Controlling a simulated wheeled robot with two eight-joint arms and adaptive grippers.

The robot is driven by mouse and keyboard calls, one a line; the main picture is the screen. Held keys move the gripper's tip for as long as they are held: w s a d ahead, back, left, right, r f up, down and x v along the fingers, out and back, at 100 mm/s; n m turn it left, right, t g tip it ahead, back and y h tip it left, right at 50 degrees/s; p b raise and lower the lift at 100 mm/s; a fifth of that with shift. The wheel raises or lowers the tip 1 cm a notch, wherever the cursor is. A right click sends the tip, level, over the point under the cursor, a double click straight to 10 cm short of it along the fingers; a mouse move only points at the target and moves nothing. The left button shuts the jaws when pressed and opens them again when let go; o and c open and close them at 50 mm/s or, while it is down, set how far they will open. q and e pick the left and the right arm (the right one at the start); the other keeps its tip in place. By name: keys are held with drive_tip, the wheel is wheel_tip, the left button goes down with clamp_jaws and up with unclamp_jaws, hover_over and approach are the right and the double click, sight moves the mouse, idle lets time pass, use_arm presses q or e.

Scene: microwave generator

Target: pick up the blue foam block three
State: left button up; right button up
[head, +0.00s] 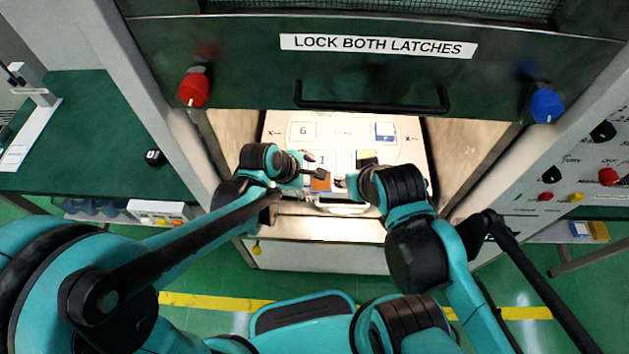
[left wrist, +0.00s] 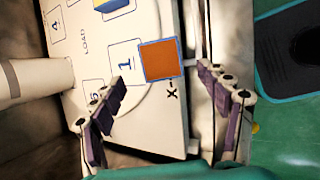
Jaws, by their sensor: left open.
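A block with an orange-brown top and blue edges (head: 320,181) lies at the near part of a white numbered board (head: 341,128) inside the open bay. In the left wrist view this block (left wrist: 161,60) sits beside the square marked 1. A second block with blue and yellow faces (head: 367,158) is just beyond it, and a blue and pale block (head: 384,131) is farther back at the right. I cannot read a three on any block. My left gripper (left wrist: 160,83) is open, its fingers apart with the orange-topped block in view beyond them. My right gripper (head: 347,182) is close on the right; its jaws are unclear.
Bay walls (head: 470,150) stand on both sides of the board. A panel with a black handle (head: 372,105), red knob (head: 193,90) and blue knob (head: 546,106) hangs above. A green bench (head: 95,140) is at the left. The two grippers are close together.

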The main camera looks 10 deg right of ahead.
sight(319, 182)
use_arm(q)
drive_tip(key=b+x, duration=0.2)
drive_tip(key=x, duration=0.3)
drive_tip(key=shift+f, duration=0.1)
drive_tip(key=shift+w+d+f, duration=0.1)
drive_tip(key=shift+d+f, duration=0.15)
drive_tip(key=shift+f, duration=0.05)
drive_tip(key=c, duration=0.8)
